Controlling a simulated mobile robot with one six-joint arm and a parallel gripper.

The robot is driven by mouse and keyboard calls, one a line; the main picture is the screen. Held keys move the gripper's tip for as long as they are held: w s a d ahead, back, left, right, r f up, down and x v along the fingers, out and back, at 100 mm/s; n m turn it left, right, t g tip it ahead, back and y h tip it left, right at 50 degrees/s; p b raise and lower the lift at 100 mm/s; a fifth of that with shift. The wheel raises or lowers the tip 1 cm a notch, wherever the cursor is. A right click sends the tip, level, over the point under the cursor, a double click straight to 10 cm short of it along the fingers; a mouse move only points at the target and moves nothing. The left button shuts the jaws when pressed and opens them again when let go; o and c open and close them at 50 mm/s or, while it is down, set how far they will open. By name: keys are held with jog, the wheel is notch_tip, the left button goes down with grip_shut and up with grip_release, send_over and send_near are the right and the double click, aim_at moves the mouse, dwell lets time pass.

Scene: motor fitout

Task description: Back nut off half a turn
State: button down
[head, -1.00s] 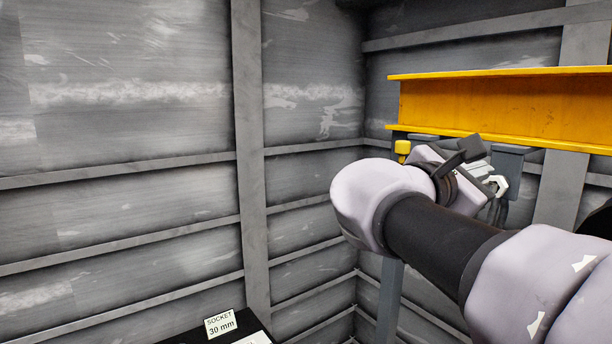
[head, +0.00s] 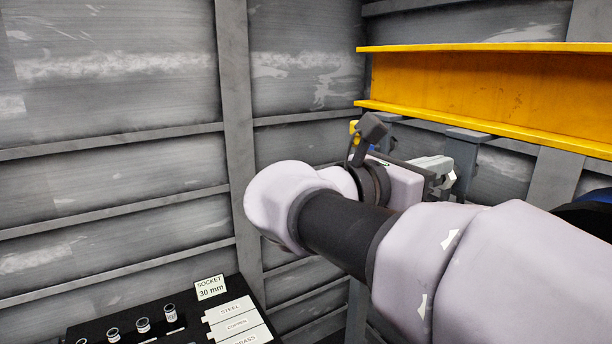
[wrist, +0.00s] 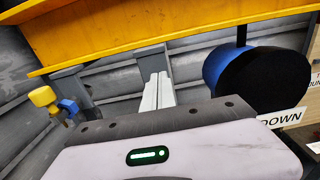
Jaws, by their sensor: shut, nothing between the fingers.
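My gripper (head: 446,172) is at the end of my arm, right of the middle in the head view, in front of the grey posts under the yellow beam. In the wrist view its pale fingers (wrist: 158,93) are together with nothing between them, pointing toward the beam. No nut can be made out in either view. A black and blue cylinder (wrist: 262,75) hangs below the beam to the right of the fingers in the wrist view. Its blue edge also shows at the right of the head view (head: 598,197), partly hidden by my arm.
The yellow beam (head: 480,90) spans the upper right. A yellow-topped blue fitting (wrist: 50,100) is left of the fingers. A "DOWN" sign (wrist: 282,119) is at right. A black bench (head: 190,310) holds several sockets (head: 143,325), labelled strips and a "SOCKET 30 mm" card (head: 210,287).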

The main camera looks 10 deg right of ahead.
jog(key=shift+s+x, duration=0.25)
jog(key=shift+x, duration=0.9)
jog(key=shift+a, duration=0.4)
jog(key=shift+w+r+p, duration=0.1)
jog(key=shift+w+p, duration=0.25)
jog(key=shift+p, duration=0.45)
jog(key=shift+w+a+p, duration=0.2)
jog(key=shift+w+p, duration=0.25)
jog(key=shift+p, duration=0.55)
jog(key=shift+w+a+f+p, duration=0.2)
jog(key=shift+w+p, duration=0.25)
jog(key=shift+p, duration=0.5)
jog(key=shift+r, duration=0.1)
